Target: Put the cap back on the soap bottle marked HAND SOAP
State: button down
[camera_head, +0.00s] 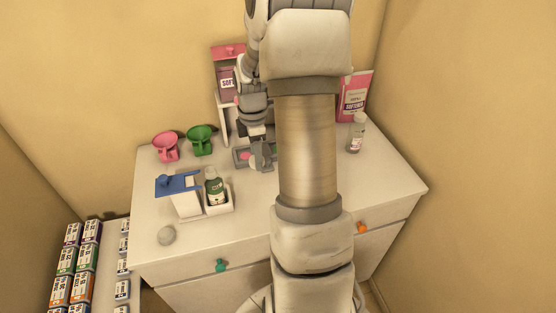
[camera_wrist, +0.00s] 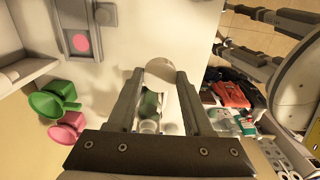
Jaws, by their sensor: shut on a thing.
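My gripper (camera_head: 257,160) is over the middle of the white top, beside the grey tray. In the wrist view my gripper (camera_wrist: 160,76) has its fingers on either side of a pale round cap (camera_wrist: 160,69), held at the tips. A green bottle (camera_head: 214,188) with a dark label stands upright in a white holder at the front left. It also shows in the wrist view (camera_wrist: 150,104), between the fingers and farther off. A clear bottle (camera_head: 356,134) with a label stands at the right. I cannot read either bottle's label.
A grey tray (camera_head: 238,161) with a pink disc lies beside my gripper. A blue-lidded white box (camera_head: 186,203) stands left of the green bottle. A pale round thing (camera_head: 166,235) lies front left. The front middle is clear.

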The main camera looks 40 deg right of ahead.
jog(key=w+a+r+p, duration=0.3)
jog(key=w+a+r, duration=0.4)
jog(key=a, duration=0.4)
jog(key=shift+s+d+f+b, duration=0.1)
jog(key=shift+f+b, duration=1)
jog(key=shift+f, duration=0.45)
jog(key=shift+s+f+b, duration=0.1)
jog(key=shift+f+b, duration=1)
jog(key=shift+f, duration=0.4)
jog(key=shift+f+b, duration=0.4)
jog(key=shift+f, duration=0.65)
grip_release()
jog(key=shift+r, duration=0.2)
notch_tip(320, 180, up, 7)
jog(key=p, duration=0.5)
jog(key=shift+f, duration=0.15)
dwell(0.5)
dwell(0.3)
